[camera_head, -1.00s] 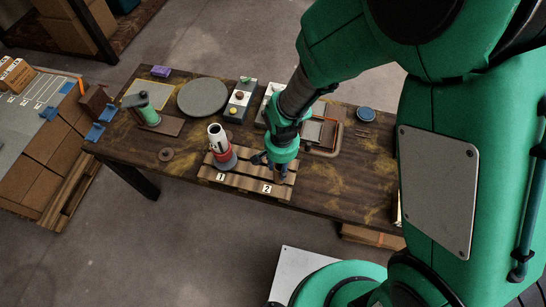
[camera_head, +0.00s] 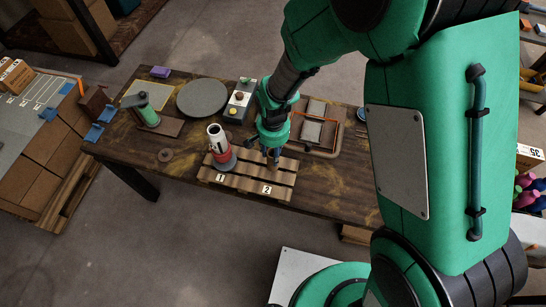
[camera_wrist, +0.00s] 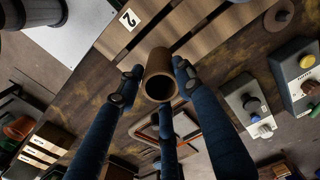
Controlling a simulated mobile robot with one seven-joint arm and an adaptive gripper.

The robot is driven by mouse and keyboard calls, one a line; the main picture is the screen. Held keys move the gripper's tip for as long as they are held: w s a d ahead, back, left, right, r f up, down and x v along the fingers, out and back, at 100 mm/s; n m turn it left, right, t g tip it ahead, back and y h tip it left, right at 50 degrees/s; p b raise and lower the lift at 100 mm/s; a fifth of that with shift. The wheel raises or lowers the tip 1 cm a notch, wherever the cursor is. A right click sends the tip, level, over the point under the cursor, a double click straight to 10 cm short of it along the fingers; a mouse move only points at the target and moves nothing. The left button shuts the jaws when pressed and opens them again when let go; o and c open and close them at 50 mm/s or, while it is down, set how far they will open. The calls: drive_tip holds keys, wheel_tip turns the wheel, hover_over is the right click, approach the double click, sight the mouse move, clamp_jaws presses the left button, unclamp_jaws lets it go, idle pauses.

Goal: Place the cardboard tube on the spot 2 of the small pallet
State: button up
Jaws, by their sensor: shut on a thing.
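The brown cardboard tube (camera_wrist: 159,82) is between the blue fingers of my gripper (camera_wrist: 157,84) in the wrist view, its open end toward the camera. In the head view my gripper (camera_head: 272,154) is shut on it over the rear part of the small pallet (camera_head: 240,185), and the tube is mostly hidden. The label of spot 2 (camera_head: 267,190) is on the pallet's front right and shows in the wrist view too (camera_wrist: 128,19). I cannot tell whether the tube touches the slats.
A red and white cylindrical object (camera_head: 218,146) stands on the pallet by spot 1 (camera_head: 220,178). A button box (camera_head: 239,101), a grey round plate (camera_head: 202,98) and a framed tray (camera_head: 315,130) stand behind. The front right of the pallet is clear.

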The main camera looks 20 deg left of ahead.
drive_tip(key=shift+f, duration=1.45)
drive_tip(key=shift+b, duration=0.3)
drive_tip(key=o, duration=1)
drive_tip(key=shift+f, duration=0.1)
drive_tip(key=shift+o, duration=0.2)
wheel_tip(320, 180, up, 12)
drive_tip(key=p, duration=0.2)
drive_tip(key=shift+d, duration=0.1)
